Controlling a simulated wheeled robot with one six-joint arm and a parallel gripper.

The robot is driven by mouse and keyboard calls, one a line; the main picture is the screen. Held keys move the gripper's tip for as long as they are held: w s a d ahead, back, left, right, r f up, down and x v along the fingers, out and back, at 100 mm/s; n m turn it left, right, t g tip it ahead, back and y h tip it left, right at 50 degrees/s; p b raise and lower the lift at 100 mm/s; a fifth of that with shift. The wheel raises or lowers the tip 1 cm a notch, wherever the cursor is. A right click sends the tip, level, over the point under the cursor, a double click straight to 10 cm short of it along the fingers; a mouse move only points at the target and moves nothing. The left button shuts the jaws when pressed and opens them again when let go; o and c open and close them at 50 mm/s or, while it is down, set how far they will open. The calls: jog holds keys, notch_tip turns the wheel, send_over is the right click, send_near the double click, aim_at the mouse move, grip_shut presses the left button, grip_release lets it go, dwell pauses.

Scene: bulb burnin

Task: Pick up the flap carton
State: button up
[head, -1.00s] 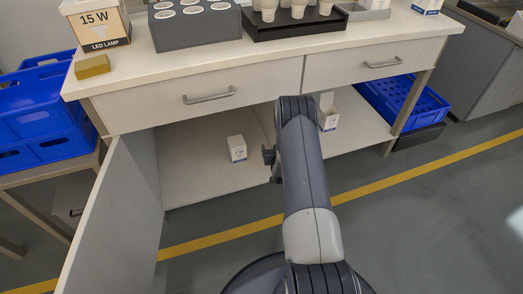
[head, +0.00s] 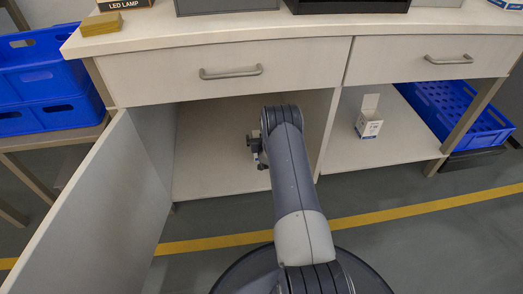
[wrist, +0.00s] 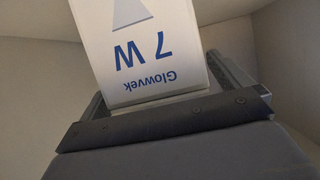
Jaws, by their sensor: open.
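A white carton with blue print reading "Glowvek 7 W" (wrist: 152,50) is inside the left cabinet bay, large in the wrist view. Its printed face stands between the two fingers of my gripper (wrist: 165,92), which is open. I cannot tell whether either finger touches it. In the head view my gripper (head: 257,150) shows only partly beside my arm, and this carton is hidden there. Another small white carton with a raised flap (head: 369,125) stands upright on the right open shelf, apart from my gripper.
The cabinet door (head: 105,205) stands open on the left. The drawer fronts (head: 225,75) and worktop (head: 300,25) are above my arm. A divider (head: 327,135) separates the bays. Blue crates (head: 45,95) stand at left, and a blue basket (head: 470,115) at right.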

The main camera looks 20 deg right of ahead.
jog(key=shift+w, duration=0.1)
jog(key=c, duration=1.3)
